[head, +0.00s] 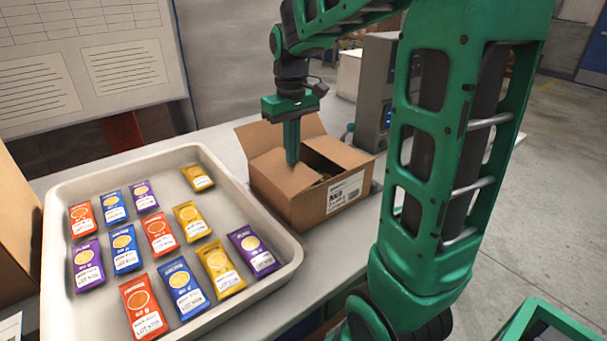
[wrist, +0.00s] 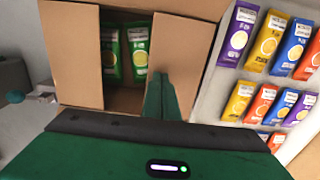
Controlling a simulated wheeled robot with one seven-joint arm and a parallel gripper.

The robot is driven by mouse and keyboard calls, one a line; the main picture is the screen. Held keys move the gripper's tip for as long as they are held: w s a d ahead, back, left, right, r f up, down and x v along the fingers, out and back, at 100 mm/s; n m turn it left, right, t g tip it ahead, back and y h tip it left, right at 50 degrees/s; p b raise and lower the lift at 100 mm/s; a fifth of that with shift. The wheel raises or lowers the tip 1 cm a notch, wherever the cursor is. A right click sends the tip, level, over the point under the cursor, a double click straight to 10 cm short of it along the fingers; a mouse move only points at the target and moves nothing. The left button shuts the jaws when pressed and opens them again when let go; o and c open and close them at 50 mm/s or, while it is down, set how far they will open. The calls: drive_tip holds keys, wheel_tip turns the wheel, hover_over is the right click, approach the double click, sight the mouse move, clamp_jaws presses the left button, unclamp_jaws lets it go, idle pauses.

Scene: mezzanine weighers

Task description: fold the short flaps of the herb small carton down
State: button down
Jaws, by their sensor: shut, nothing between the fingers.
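The open brown herb small carton (head: 312,208) stands on the bench, with a white label on its side. Green packets (wrist: 138,48) lie inside. In the wrist view, the flap on the tray side (wrist: 185,58) lies inward over part of the opening, and the opposite flap (wrist: 72,52) also shows as a broad panel beside the gap. A long flap (head: 262,138) stands up at the back in the head view. My gripper (head: 292,162) is shut and empty, pointing down at the tray-side flap; its tip seems to touch it. The gripper hides the carton's near edge in the wrist view.
A pale tray (head: 283,272) with several red, blue, purple and yellow packets stands left of the carton. A grey weigher (head: 376,90) stands behind it on the right. A board with papers (head: 95,60) is at the back left. The bench beside the carton is narrow.

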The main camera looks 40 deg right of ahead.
drive_tip(key=shift+d+f, duration=0.2)
drive_tip(key=shift+f, duration=0.4)
wheel_tip(320, 180, up, 9)
idle(0.7)
idle(0.5)
